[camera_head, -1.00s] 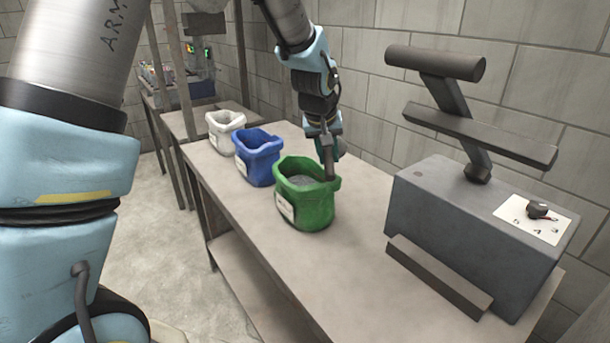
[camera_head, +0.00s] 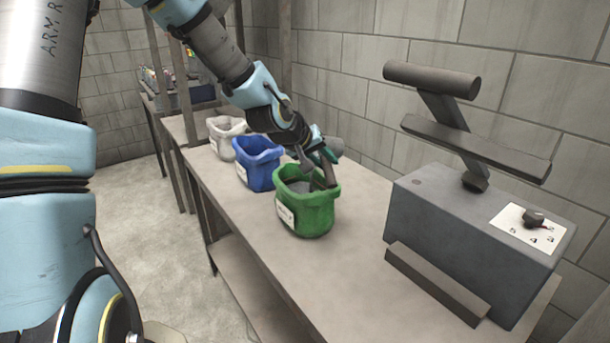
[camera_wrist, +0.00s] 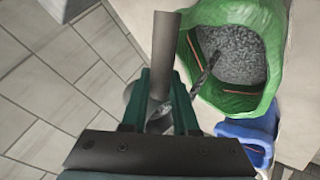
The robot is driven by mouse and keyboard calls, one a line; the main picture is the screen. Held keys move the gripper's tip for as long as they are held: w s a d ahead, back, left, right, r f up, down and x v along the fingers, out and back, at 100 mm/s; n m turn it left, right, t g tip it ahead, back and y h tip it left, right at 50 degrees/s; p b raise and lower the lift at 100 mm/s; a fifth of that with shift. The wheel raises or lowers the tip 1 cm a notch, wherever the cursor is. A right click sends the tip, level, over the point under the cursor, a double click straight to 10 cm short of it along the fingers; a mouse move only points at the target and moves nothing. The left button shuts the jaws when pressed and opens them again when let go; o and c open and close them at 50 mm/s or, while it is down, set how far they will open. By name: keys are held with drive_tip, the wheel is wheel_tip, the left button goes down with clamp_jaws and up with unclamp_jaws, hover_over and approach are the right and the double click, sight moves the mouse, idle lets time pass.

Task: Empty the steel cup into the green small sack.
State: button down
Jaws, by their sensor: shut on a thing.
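The green small sack (camera_head: 313,217) stands open on the bench. Grey granules (camera_wrist: 232,53) lie inside it, seen in the wrist view. My gripper (camera_head: 325,161) is tilted just above its rim. In the wrist view my gripper (camera_wrist: 160,100) is shut on a grey-brown cylindrical metal piece (camera_wrist: 165,43), apparently part of the steel cup; its mouth is not clearly seen. A thin dark speckled streak (camera_wrist: 206,73) runs from beside the fingers towards the granules, which looks like falling material.
A blue sack (camera_head: 257,166) and a white sack (camera_head: 224,133) stand in line behind the green one. A grey machine (camera_head: 470,240) with dark bars stands at right. The bench (camera_head: 310,272) is clear in front of the green sack.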

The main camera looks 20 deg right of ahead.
drive_tip(key=shift+a+r+h, duration=0.2)
drive_tip(key=shift+a+h, duration=0.35)
drive_tip(key=shift+h, duration=0.05)
drive_tip(key=shift+d, duration=0.15)
drive_tip(key=shift+h, duration=0.6)
drive_tip(key=shift+f+n+h+b, duration=0.4)
drive_tip(key=shift+f+h+b, duration=0.2)
drive_tip(key=shift+h+b, duration=0.45)
drive_tip(key=shift+w+a+h+b, duration=0.1)
drive_tip(key=shift+a+h+b, duration=0.15)
drive_tip(key=shift+h+b, duration=0.1)
